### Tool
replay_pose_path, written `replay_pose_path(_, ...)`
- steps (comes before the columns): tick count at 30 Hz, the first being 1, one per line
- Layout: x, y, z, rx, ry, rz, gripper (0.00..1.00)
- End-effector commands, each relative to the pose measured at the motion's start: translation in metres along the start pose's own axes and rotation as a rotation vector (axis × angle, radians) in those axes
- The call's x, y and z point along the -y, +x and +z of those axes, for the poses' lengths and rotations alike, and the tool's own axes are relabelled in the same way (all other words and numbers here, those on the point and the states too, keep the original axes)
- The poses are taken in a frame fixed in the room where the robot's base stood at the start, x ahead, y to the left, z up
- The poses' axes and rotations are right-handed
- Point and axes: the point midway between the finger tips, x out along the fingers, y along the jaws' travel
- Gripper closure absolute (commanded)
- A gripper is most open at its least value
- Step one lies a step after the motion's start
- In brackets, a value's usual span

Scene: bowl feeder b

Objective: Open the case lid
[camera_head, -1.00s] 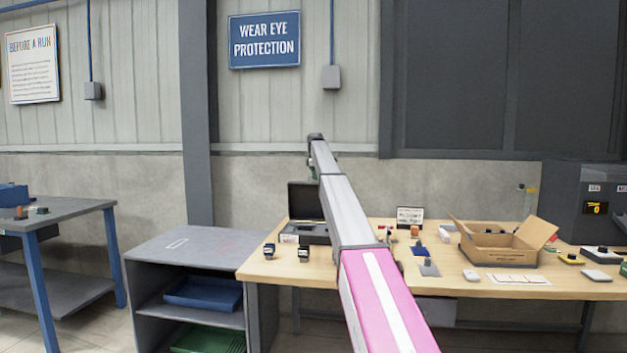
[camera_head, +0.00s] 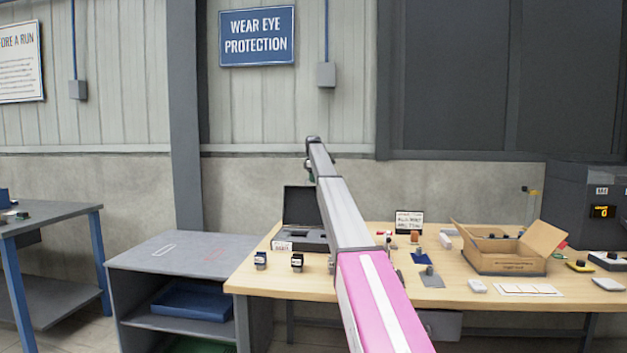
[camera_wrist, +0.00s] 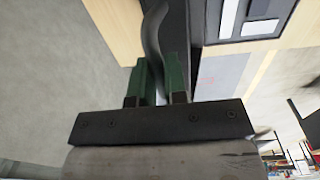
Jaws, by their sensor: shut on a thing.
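The black case (camera_head: 318,240) sits at the back left of the wooden table, partly hidden behind my arm. Its dark lid (camera_head: 299,205) stands raised, about upright, at the case's rear. In the wrist view the green fingers of my gripper (camera_wrist: 158,78) are closed around a dark, curved, handle-like strip (camera_wrist: 153,40). The strip lies beside a long dark edge that looks like the lid's (camera_wrist: 178,35). In the head view my arm covers part of the lid, and the grip itself is not clear there.
Two small dark items (camera_head: 297,262) stand in front of the case. An open cardboard box (camera_head: 505,262) is to the right, with small parts between it and my arm. A grey shelf unit (camera_head: 175,255) with a blue tray (camera_head: 192,300) adjoins the table's left.

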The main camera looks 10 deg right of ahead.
Motion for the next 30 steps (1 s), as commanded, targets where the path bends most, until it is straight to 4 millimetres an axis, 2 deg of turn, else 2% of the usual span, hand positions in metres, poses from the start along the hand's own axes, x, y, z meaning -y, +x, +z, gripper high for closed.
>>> replay_pose_path(5,0.0,0.002,0.001,0.0,0.007,-0.001,1.0)
replay_pose_path(6,0.0,0.002,0.001,0.0,0.007,-0.001,0.8)
replay_pose_path(8,0.0,0.001,0.001,0.0,0.006,0.0,0.62)
replay_pose_path(20,-0.001,-0.004,0.0,-0.001,0.002,0.002,0.62)
replay_pose_path(26,-0.001,-0.025,0.0,-0.001,0.002,0.002,0.62)
replay_pose_path(30,-0.002,-0.05,0.0,-0.001,0.002,0.003,0.62)
